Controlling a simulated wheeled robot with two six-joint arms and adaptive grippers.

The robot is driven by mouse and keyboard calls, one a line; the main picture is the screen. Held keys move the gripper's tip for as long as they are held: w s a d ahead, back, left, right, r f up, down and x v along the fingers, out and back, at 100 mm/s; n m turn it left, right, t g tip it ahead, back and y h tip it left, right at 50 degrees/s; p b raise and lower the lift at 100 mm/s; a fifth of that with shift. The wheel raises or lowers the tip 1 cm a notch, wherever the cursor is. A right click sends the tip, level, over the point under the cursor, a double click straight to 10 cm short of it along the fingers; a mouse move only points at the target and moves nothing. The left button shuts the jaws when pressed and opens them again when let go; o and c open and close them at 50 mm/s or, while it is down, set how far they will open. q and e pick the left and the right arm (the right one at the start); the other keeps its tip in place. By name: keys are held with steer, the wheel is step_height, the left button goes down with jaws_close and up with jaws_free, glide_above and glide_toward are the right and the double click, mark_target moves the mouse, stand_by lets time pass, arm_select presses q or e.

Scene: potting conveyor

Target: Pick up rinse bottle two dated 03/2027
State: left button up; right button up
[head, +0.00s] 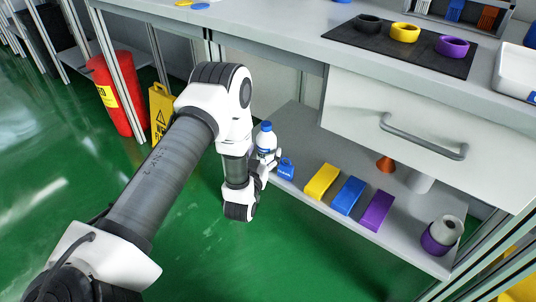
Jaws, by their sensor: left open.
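A white bottle with a blue cap and a blue band (266,139) stands upright at the left end of the low shelf under the bench. No date or number on it can be read from here. My left gripper (272,162) is open at the bottle's lower part, and it hides the base. I cannot tell whether the fingers touch the bottle. My right gripper is out of view.
A small blue object (286,170) sits just right of the gripper. Yellow (321,182), blue (348,195) and purple (377,211) blocks line the shelf (408,235). A drawer (420,130) overhangs it. A red cylinder (118,95) and yellow sign (161,112) stand left.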

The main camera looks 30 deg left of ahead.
arm_select(q)
steer(key=x, duration=0.2)
steer(key=shift+w+a+f+b, duration=0.15)
steer(key=shift+w+f+b, duration=0.15)
steer(key=shift+w, duration=0.1)
steer(key=shift+w+r, duration=0.15)
jaws_close()
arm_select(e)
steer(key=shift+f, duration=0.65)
arm_select(q)
steer(key=shift+r, duration=0.15)
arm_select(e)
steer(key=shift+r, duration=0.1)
